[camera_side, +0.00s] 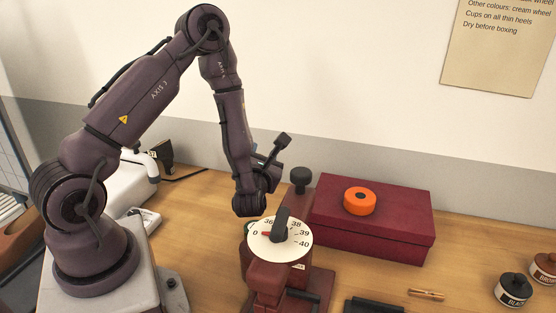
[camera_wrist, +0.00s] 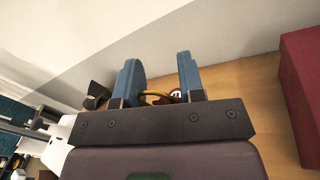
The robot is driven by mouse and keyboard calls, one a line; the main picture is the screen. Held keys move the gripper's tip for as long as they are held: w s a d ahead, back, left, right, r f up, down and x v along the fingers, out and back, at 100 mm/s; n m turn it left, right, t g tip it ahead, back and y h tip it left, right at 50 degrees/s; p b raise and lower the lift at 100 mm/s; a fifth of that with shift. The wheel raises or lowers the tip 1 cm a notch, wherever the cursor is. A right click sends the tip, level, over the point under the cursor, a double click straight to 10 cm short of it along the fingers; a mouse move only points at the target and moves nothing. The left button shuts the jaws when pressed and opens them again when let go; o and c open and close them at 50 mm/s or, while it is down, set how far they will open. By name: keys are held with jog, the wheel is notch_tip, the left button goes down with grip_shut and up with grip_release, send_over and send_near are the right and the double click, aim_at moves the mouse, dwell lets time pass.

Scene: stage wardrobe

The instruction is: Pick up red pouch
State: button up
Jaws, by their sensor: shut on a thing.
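In the wrist view, the two blue fingers of my gripper (camera_wrist: 159,78) stand apart, shut on a small red thing with a white mark, which I take to be the red pouch (camera_wrist: 177,94). A yellow-orange loop (camera_wrist: 153,94) shows beside it between the fingers. The dark gripper body hides most of the pouch. In the side view, the end of my arm points down behind the dial stand. The fingers and the pouch are hidden there, so I cannot tell whether the pouch touches the table.
A dark red stand with a white numbered dial (camera_side: 267,244) is in front of my wrist. A maroon box (camera_side: 400,235) with an orange roll (camera_side: 360,201) on it stands to the right. Jars (camera_side: 513,289) and a brass item (camera_side: 426,295) lie farther right.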

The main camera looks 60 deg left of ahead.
jog(key=shift+s+d+r, duration=0.25)
jog(key=shift+s, duration=0.3)
jog(key=shift+s+d+r, duration=0.25)
jog(key=shift+s, duration=0.25)
jog(key=shift+s+d+r, duration=0.25)
jog(key=shift+s, duration=0.3)
